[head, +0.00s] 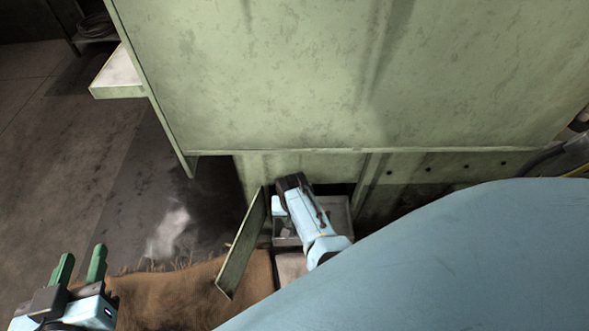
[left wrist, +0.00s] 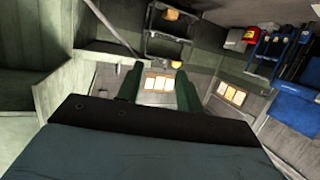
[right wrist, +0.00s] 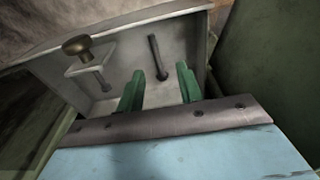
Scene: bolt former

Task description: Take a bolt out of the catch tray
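The catch tray (head: 341,212) is a grey metal box in the low opening of the green machine. It fills much of the right wrist view (right wrist: 120,52). A dark bolt (right wrist: 157,57) leans inside it, in line with the space beyond my right fingers. Another bolt-like shaft (right wrist: 95,78) lies at the left beside a small plate with a brass knob (right wrist: 77,46). My right gripper (right wrist: 160,84) is open and empty over the tray, its green fingers apart. In the head view its fingertips are hidden behind its own body. My left gripper (head: 82,264) is open and empty at lower left.
A narrow green door panel (head: 242,245) stands open just left of the tray. The machine's large green wall (head: 270,75) rises above the opening. A brown, furry-looking surface (head: 180,292) lies in front. Floor at the left is clear.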

